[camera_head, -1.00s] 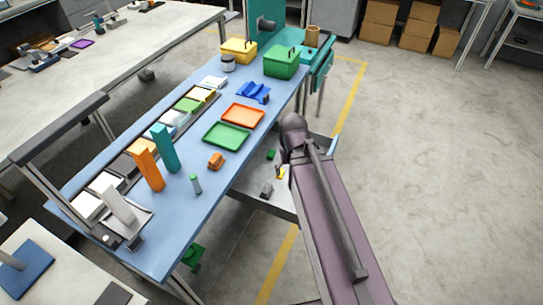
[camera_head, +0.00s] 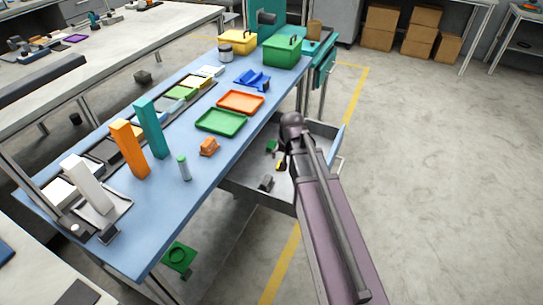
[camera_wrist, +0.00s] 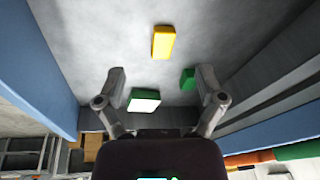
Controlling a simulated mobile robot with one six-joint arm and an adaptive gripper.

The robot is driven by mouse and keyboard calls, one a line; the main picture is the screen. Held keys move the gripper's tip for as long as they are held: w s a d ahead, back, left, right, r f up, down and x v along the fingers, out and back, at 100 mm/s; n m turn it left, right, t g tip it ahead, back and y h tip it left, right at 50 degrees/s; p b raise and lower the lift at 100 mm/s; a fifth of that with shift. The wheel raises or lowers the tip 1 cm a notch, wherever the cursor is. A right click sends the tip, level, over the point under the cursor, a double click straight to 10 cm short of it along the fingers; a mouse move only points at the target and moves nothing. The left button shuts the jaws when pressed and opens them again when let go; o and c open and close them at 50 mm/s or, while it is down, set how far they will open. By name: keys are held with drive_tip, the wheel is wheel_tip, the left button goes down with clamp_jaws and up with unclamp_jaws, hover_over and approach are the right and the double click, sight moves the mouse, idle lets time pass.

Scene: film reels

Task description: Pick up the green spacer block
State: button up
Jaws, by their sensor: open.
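In the wrist view a green block (camera_wrist: 188,79) lies beside the right finger, partly hidden by it. A second green piece with a bright white face (camera_wrist: 143,100) lies just inside the left finger. I cannot tell for certain which is the spacer block. A yellow block (camera_wrist: 163,42) lies beyond the fingertips. My gripper (camera_wrist: 160,78) is open and empty above the drawer floor. In the head view a green block (camera_head: 272,146) lies in the open drawer (camera_head: 255,195), left of my arm's end; the gripper itself is mostly hidden there.
A dark grey block (camera_head: 266,183) also lies in the drawer. The drawer's walls stand close around my gripper. The blue workbench (camera_head: 215,155) above holds a green tray (camera_head: 221,122), an orange tray (camera_head: 240,102) and upright blocks. The floor to the right is clear.

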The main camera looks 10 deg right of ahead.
drive_tip(key=shift+w+d+f+m+b, duration=0.2)
drive_tip(key=shift+w+f+m+b, duration=0.2)
drive_tip(key=shift+w+f+b, duration=0.6)
drive_tip(key=shift+w+f, duration=0.1)
drive_tip(key=shift+f, duration=0.1)
drive_tip(key=shift+w, duration=0.1)
hover_over(271, 144)
drive_tip(key=s, duration=0.2)
drive_tip(key=shift+w+d, duration=0.2)
drive_tip(key=shift+f, duration=0.1)
drive_tip(key=shift+b+x, duration=2.15)
drive_tip(key=shift+x, duration=0.25)
